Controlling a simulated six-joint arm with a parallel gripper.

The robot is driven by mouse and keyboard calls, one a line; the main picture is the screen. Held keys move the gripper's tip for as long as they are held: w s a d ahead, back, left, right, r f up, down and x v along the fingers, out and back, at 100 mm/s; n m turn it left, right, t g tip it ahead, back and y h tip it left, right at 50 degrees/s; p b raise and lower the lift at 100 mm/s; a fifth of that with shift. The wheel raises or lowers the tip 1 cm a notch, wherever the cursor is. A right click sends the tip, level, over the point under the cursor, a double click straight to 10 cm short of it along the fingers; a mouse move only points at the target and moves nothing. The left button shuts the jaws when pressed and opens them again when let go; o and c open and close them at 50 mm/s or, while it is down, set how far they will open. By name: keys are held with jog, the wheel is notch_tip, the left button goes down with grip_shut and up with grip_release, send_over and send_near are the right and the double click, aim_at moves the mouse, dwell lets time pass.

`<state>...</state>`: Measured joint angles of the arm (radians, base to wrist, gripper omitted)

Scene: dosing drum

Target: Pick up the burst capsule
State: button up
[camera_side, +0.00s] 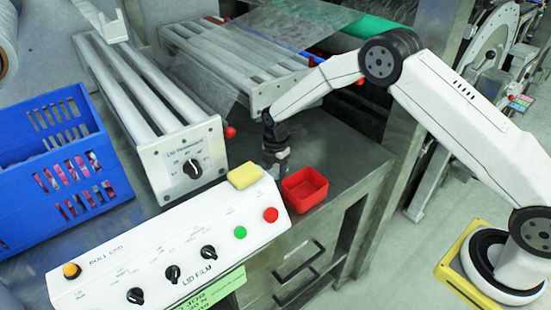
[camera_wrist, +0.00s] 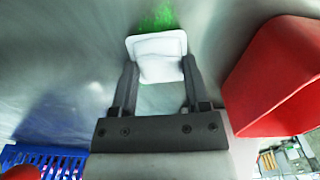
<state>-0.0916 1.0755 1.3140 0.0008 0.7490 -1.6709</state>
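The burst capsule (camera_wrist: 157,55) is a small white square-rimmed cup in the wrist view, with a green spill (camera_wrist: 157,18) on the grey surface at its far side. My gripper (camera_wrist: 159,60) has its two dark fingers spread, one at either side of the capsule. The fingers look apart, and whether they touch its sides is hard to tell. In the side view my gripper (camera_side: 275,165) points down, low over the grey worktop. The capsule cannot be made out there.
A red open bin (camera_side: 305,188) stands close to the gripper, at the right in the wrist view (camera_wrist: 275,85). A yellow sponge (camera_side: 245,176) sits by the white control panel (camera_side: 170,250). A roller unit (camera_side: 185,165) and blue crate (camera_side: 60,170) are to the left.

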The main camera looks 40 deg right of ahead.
jog(key=c, duration=0.4)
jog(key=shift+r, duration=0.15)
jog(key=shift+r, duration=0.9)
jog(key=shift+s+d+r, duration=0.15)
jog(key=shift+s+r, duration=1.65)
jog(key=shift+s, duration=0.55)
jog(key=shift+s+d+r, duration=0.2)
jog(key=shift+s+r, duration=1.65)
jog(key=shift+s, duration=0.45)
jog(key=shift+s+d+r, duration=0.15)
jog(key=shift+s+r, duration=1.65)
jog(key=shift+s, duration=0.55)
